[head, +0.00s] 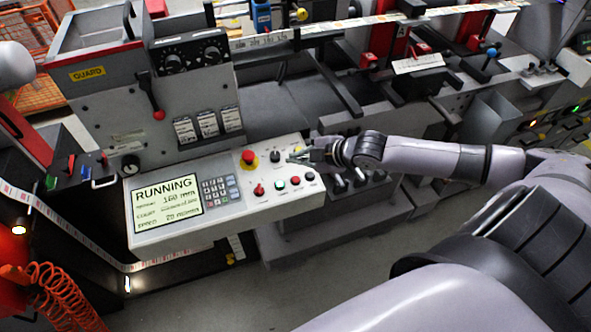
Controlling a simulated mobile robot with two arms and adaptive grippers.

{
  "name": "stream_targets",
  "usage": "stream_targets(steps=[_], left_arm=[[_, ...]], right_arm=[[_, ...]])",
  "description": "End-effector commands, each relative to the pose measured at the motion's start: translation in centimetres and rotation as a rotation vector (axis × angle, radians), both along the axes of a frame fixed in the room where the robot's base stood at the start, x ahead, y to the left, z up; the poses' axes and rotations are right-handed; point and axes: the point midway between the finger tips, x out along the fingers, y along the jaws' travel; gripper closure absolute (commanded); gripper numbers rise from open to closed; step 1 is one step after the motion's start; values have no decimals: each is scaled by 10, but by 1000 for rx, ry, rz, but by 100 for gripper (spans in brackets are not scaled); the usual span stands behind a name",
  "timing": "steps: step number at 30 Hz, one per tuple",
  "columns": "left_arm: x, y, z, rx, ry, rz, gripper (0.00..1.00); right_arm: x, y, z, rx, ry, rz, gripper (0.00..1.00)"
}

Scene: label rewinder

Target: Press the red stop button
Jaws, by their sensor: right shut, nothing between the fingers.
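The control panel (226,222) is a pale sloped box in the middle of the head view. A red mushroom button on a yellow base (249,157) stands at its upper part. Along the lower row are a red knob (258,189), a green button (280,185), a flat red button (295,181) and a dark button (310,177). The display (166,201) reads RUNNING. My right gripper (299,158) is shut and empty over the panel's upper right, above the flat red button in the picture and right of the mushroom button. Contact cannot be told. My left gripper is out of view.
A black knob (275,156) stands between the mushroom button and my right gripper. A keypad (221,190) sits beside the display. A red-tipped lever (157,112) hangs on the guard housing behind. Dark levers (358,180) stand right of the panel, below my right forearm.

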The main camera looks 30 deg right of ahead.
Motion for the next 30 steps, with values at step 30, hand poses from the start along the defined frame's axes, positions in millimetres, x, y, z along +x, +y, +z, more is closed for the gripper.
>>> stream_targets(steps=[30], left_arm=[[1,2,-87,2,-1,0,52]], right_arm=[[13,-3,-88,0,0,0,100]])
